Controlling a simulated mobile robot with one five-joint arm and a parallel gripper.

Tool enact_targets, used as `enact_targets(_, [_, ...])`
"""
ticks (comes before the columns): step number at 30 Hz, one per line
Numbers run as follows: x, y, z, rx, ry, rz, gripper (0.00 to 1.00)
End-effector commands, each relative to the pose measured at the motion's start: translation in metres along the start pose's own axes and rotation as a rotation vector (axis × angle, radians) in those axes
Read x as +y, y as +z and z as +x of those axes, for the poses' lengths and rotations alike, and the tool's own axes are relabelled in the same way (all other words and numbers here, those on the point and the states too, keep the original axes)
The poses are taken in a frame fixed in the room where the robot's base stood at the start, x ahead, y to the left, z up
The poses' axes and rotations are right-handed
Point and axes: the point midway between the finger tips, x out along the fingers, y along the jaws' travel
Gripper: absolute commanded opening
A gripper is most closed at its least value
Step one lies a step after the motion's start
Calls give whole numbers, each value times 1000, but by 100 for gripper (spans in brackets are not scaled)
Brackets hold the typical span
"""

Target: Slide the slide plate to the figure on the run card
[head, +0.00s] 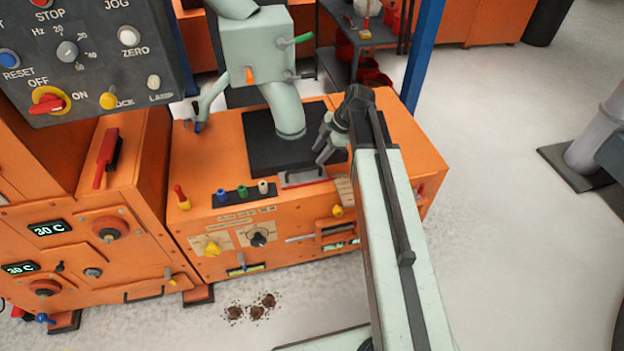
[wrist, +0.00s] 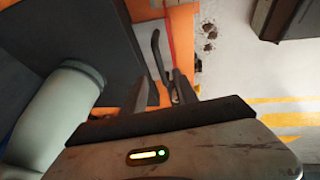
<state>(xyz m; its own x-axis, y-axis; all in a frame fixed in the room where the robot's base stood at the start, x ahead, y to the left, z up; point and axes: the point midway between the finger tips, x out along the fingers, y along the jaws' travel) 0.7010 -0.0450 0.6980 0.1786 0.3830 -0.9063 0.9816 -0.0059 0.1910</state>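A pale metal plate with a red edge (head: 303,178), which looks like the slide plate, lies at the front of the black top below the spout. It also shows in the wrist view (wrist: 160,32), with a dark curved handle (wrist: 158,58) on it. My gripper (head: 322,152) is just above and right of the plate. In the wrist view my gripper (wrist: 162,88) has its fingers apart, with the handle's near end close to the gap; I cannot tell whether they touch. A cream marked strip (head: 345,191) is right of the plate. I cannot make out a run card figure.
A pale green spout (head: 285,110) stands on the black top (head: 262,150), close left of my gripper. Several knobs and a button strip (head: 243,192) line the orange cabinet (head: 225,150). A control panel (head: 85,60) hangs upper left.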

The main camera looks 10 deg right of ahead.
Motion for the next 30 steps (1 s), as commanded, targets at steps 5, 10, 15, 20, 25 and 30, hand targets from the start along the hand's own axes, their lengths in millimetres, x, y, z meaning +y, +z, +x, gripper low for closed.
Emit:
enact_targets(5, [0, 0, 1, 1, 2, -11, 35])
enact_targets(10, [0, 2, 21, 1, 1, -10, 35])
enact_targets(15, [-1, 4, 53, 0, 2, -10, 35])
enact_targets(20, [0, 3, 76, 0, 1, -9, 35])
enact_targets(25, [0, 1, 78, 0, 1, -8, 35])
enact_targets(30, [0, 1, 76, 0, 2, -7, 24])
